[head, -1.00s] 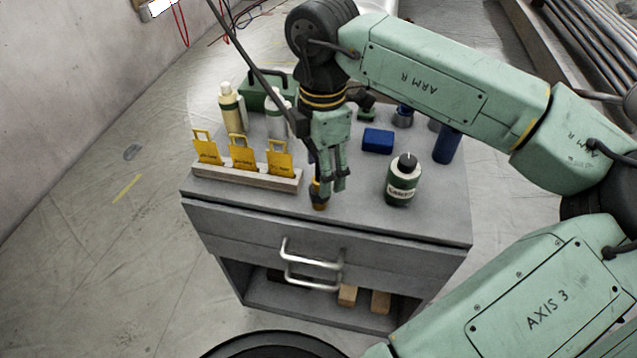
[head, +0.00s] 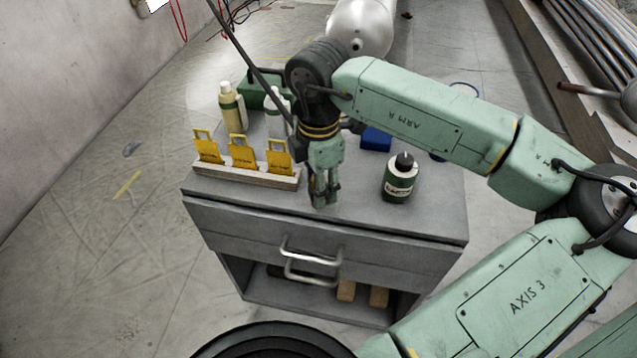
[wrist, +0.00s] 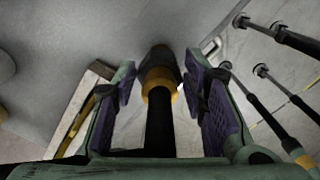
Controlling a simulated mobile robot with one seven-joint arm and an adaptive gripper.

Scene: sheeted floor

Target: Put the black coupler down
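The black coupler (wrist: 160,118) shows in the wrist view as a dark, rounded piece with a yellow-orange band, between my gripper's two fingers. My gripper (wrist: 160,84) is open around it, with narrow gaps on both sides between the purple pads and the coupler. In the head view my gripper (head: 325,203) points down at the front middle of the grey cabinet's top (head: 270,208). The fingers hide the coupler there. Whether its lower end touches the top cannot be told.
A wooden rack (head: 245,175) with yellow tags stands left of my gripper. A green and white bottle (head: 400,178) stands to the right. A blue block (head: 376,139) and several bottles (head: 233,108) are behind. The front right of the top is clear.

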